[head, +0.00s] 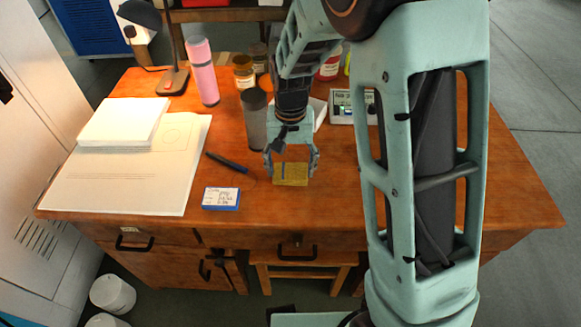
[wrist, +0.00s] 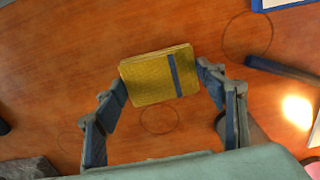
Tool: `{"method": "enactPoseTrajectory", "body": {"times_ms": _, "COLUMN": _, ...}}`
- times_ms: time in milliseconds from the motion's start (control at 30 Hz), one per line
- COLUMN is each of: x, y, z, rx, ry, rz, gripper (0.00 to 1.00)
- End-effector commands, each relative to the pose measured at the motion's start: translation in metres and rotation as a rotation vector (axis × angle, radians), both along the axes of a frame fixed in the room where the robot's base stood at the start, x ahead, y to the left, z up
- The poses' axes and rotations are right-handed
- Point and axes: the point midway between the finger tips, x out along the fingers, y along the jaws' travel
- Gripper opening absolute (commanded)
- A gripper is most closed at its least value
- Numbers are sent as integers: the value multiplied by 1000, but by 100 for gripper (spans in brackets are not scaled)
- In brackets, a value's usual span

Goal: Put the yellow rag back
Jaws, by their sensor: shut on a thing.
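The yellow rag (head: 291,175) is a folded block with a dark blue stripe, near the middle of the desk's front part. It also shows in the wrist view (wrist: 150,82), between the fingertips. My gripper (head: 291,164) points down and is shut on the rag, one finger at each side, as the wrist view (wrist: 162,86) also shows. The gap between the rag and the wooden desk (head: 330,220) is hard to judge. A faint ring mark (wrist: 159,119) shows on the desk by the rag in the wrist view.
A dark marker (head: 227,162) and a blue-edged box (head: 221,199) lie left of the rag. A grey cylinder (head: 255,122), a pink bottle (head: 202,75) and jars stand behind. Paper sheets (head: 110,185) cover the left. The desk's front right is partly hidden by my arm.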

Motion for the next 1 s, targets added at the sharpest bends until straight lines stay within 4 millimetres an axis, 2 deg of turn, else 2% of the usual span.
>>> {"method": "enactPoseTrajectory", "body": {"times_ms": 67, "x": 0, "y": 0, "z": -4, "rx": 0, "ry": 1, "rz": 0, "gripper": 42}}
{"method": "enactPoseTrajectory", "body": {"times_ms": 100, "x": 0, "y": 0, "z": -3, "rx": 0, "ry": 0, "rz": 0, "gripper": 67}}
{"method": "enactPoseTrajectory", "body": {"times_ms": 233, "x": 0, "y": 0, "z": -3, "rx": 0, "ry": 0, "rz": 0, "gripper": 81}}
{"method": "enactPoseTrajectory", "body": {"times_ms": 533, "x": 0, "y": 0, "z": -2, "rx": 0, "ry": 0, "rz": 0, "gripper": 82}}
{"method": "enactPoseTrajectory", "body": {"times_ms": 667, "x": 0, "y": 0, "z": 8, "rx": 1, "ry": -1, "rz": 0, "gripper": 82}}
{"method": "enactPoseTrajectory", "body": {"times_ms": 1000, "x": 1, "y": 0, "z": 79, "rx": 2, "ry": -4, "rz": 0, "gripper": 82}}
